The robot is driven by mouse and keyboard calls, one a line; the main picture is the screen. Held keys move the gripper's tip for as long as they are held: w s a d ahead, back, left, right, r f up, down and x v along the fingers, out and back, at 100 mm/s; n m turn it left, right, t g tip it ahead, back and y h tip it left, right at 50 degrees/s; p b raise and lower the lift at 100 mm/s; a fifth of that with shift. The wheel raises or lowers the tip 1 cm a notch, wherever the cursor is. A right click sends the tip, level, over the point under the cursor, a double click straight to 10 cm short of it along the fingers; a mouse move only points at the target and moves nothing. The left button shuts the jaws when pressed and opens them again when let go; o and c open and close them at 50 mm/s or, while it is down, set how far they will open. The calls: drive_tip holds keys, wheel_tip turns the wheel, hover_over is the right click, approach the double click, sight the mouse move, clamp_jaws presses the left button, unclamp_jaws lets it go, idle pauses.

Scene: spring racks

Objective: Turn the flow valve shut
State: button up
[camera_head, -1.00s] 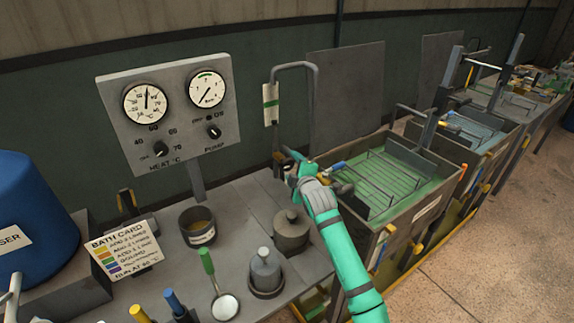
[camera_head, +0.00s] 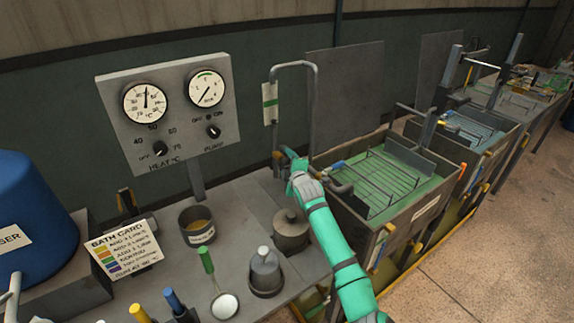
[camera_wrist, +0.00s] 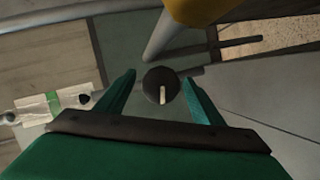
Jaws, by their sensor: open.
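The flow valve appears to be the dark round knob (camera_wrist: 153,85) with a pale pointer line in the wrist view. The line runs roughly up and down in that picture. My gripper (camera_wrist: 160,77) is open, with one green finger on each side of the knob. I cannot tell whether the fingers touch it. In the head view my gripper (camera_head: 290,160) is at the foot of the bent grey pipe (camera_head: 316,100), by the bench's back right corner. The knob is not clear there, being small and partly behind my gripper.
The gauge panel (camera_head: 168,112) stands left of my gripper. A lidded grey pot (camera_head: 291,232) and a dark cup (camera_head: 197,226) sit on the bench. A tank with green liquid (camera_head: 408,188) stands close on the right.

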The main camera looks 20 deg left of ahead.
drive_tip(key=c, duration=1)
drive_tip(key=shift+c, duration=0.2)
drive_tip(key=shift+w+d+m+g, duration=0.1)
drive_tip(key=shift+m+g, duration=0.3)
drive_tip(key=shift+m, duration=0.3)
drive_tip(key=shift+m+g+y, duration=0.4)
drive_tip(key=shift+m+g, duration=0.1)
drive_tip(key=shift+m, duration=0.1)
drive_tip(key=shift+m+g+y, duration=0.3)
drive_tip(key=shift+m+g, duration=0.2)
drive_tip(key=shift+m, duration=0.3)
